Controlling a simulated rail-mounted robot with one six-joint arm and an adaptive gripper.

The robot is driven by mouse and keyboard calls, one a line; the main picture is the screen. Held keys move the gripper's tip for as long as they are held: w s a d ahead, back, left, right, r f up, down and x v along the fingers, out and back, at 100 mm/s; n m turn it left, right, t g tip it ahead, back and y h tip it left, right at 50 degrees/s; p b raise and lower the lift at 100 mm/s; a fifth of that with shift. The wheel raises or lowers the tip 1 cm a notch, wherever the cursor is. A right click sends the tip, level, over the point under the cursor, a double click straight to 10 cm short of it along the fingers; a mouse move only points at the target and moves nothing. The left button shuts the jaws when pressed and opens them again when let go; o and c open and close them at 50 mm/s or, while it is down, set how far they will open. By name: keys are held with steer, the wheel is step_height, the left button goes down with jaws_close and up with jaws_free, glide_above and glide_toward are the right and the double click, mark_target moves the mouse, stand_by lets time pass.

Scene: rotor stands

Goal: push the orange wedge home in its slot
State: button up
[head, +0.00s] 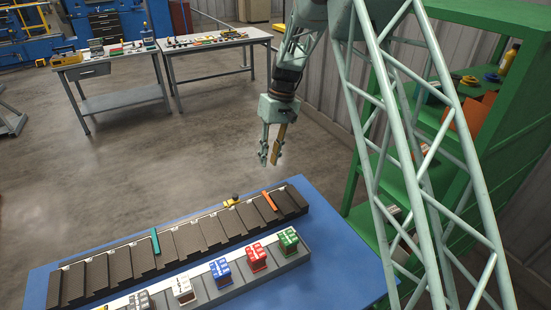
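The orange wedge (269,200) is a thin orange strip in a slot near the right end of the dark rotor rack (188,241). It lies between two dark blocks; I cannot tell how deep it sits. My gripper (270,160) hangs above and behind the rack's right end, pointing down, clear of the wedge. Its two fingers look apart, with a brownish-yellow strip along the right one. No wedge shows between them.
A teal wedge (155,241) sits in another slot, and a small yellow object (232,201) is at the rack's back edge. Green, red, blue and white blocks stand on a grey strip (234,281) in front. The blue table's (335,262) right part is clear. A green shelf (361,198) stands right.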

mark_target(265, 192)
steer(key=shift+s+d+r, duration=0.25)
steer(key=shift+s+d, duration=0.15)
steer(key=shift+d, duration=0.2)
steer(key=shift+f, duration=0.1)
steer(key=shift+a+p+x, duration=0.15)
steer(key=shift+p+x, duration=0.15)
steer(key=shift+x, duration=3.1)
steer(key=shift+a+p+x, duration=0.15)
steer(key=shift+p+x, duration=0.1)
steer(key=shift+x, duration=3.15)
steer(key=shift+w, duration=0.2)
jaws_close()
steer(key=shift+s+d, duration=0.1)
steer(key=shift+s, duration=0.15)
